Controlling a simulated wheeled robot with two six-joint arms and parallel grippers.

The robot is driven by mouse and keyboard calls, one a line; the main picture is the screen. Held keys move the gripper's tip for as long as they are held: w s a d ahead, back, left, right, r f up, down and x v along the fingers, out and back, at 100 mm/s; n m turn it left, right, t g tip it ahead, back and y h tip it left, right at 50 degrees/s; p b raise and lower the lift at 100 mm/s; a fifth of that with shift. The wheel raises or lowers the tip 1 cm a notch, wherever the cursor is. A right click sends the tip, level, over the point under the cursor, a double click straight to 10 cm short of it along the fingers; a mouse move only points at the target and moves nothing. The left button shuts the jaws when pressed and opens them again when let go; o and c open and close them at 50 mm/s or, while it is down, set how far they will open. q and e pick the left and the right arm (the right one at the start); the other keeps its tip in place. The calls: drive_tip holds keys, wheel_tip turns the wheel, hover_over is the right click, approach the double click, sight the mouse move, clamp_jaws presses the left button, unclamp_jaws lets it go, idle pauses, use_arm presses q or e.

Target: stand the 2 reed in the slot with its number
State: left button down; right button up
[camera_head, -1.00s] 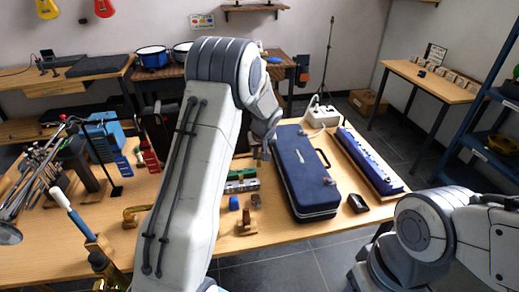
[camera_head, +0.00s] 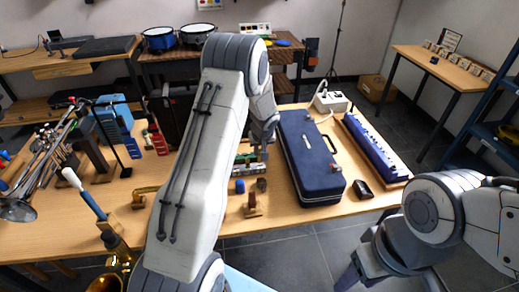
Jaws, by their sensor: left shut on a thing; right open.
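My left gripper (camera_head: 259,147) points down at the back of a small green and silver slotted rack (camera_head: 243,169) on the table. It is shut on a small thin thing, which seems to be the reed. Its number cannot be read, and the fingers and arm hide most of it. I cannot tell whether it touches the rack. The rack's slot numbers are too small to read, and my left arm covers its left part. My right gripper (camera_head: 347,274) is low in the picture, off the table's front edge, open and partly cut off by the frame.
A blue block (camera_head: 240,186) and wooden stand (camera_head: 250,207) are in front of the rack. Stands and instruments crowd the left.

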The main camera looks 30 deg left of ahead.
sight(260, 162)
use_arm(q)
drive_tip(key=shift+b, duration=0.6)
idle(1.1)
drive_tip(key=shift+f, duration=0.15)
drive_tip(key=shift+f+b, duration=0.3)
drive_tip(key=shift+b, duration=0.35)
drive_tip(key=shift+f, duration=0.15)
idle(0.3)
drive_tip(key=shift+f+b, duration=0.2)
drive_tip(key=shift+b, duration=0.35)
idle(0.7)
drive_tip(key=shift+f+b, duration=1.25)
drive_tip(key=shift+b, duration=0.55)
idle(0.3)
idle(0.4)
